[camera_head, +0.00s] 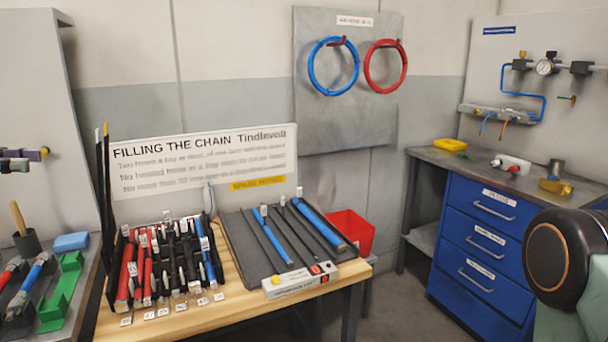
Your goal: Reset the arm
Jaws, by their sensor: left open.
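The rest of my left arm is out of view. My right gripper is not in view. A round black joint with a brown face (562,258), which looks like part of my arm, is at the right edge.
A wooden table (225,312) carries a rack of red, black and blue tubes (128,268) and a grey tray (243,262) of rods. A sign (200,160) stands behind. A red bin (352,232) is beside it. Blue drawers (485,245) stand right. Open floor lies between.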

